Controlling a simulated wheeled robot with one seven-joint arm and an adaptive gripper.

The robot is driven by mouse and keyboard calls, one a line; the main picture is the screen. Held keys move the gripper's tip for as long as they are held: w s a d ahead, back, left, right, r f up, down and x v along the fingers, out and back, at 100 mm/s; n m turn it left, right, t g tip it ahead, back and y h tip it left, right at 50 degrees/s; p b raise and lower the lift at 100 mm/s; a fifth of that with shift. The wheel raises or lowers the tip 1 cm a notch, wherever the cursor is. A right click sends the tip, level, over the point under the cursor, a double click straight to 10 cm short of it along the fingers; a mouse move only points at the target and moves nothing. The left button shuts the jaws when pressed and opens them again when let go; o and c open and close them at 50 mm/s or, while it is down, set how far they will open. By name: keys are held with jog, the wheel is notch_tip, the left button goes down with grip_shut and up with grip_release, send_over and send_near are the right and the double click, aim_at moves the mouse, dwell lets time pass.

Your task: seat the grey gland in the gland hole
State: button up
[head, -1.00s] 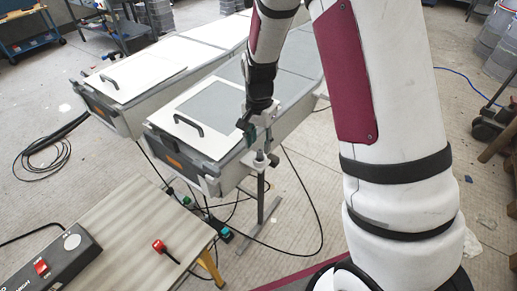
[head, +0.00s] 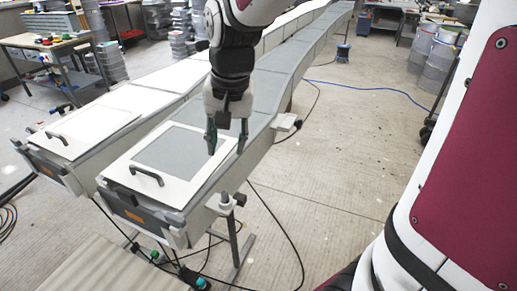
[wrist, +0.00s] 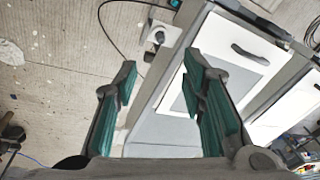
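In the head view a small bracket (head: 225,203) stands out from the right side of the nearer mould by its handled end. A small dark grey round piece (head: 240,199), which looks like the gland, is at its outer end. I cannot tell how deep it sits, and no open hole shows clearly. The wrist view shows a white bracket block (wrist: 169,38) beside the mould with a grey round piece (wrist: 157,36) on it, probably the same one. My gripper (head: 225,143) is open and empty, above the mould's right edge, with its fingers apart; it also shows in the wrist view (wrist: 160,85).
The nearer mould (head: 192,189) has a white framed panel with a black handle (head: 146,176). A second mould (head: 85,152) runs along its left. A white plate (head: 286,122) juts from the nearer mould's right side further back.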

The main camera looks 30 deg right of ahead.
jog(key=s+r+n+t, duration=0.1)
jog(key=s+r+n, duration=0.2)
jog(key=s, duration=0.4)
jog(key=s+r+n+t, duration=0.2)
jog(key=s+r+n, duration=0.1)
jog(key=s, duration=0.5)
jog(key=shift+d+r+n, duration=0.2)
jog(key=shift+r+n, duration=0.1)
jog(key=shift+r, duration=0.3)
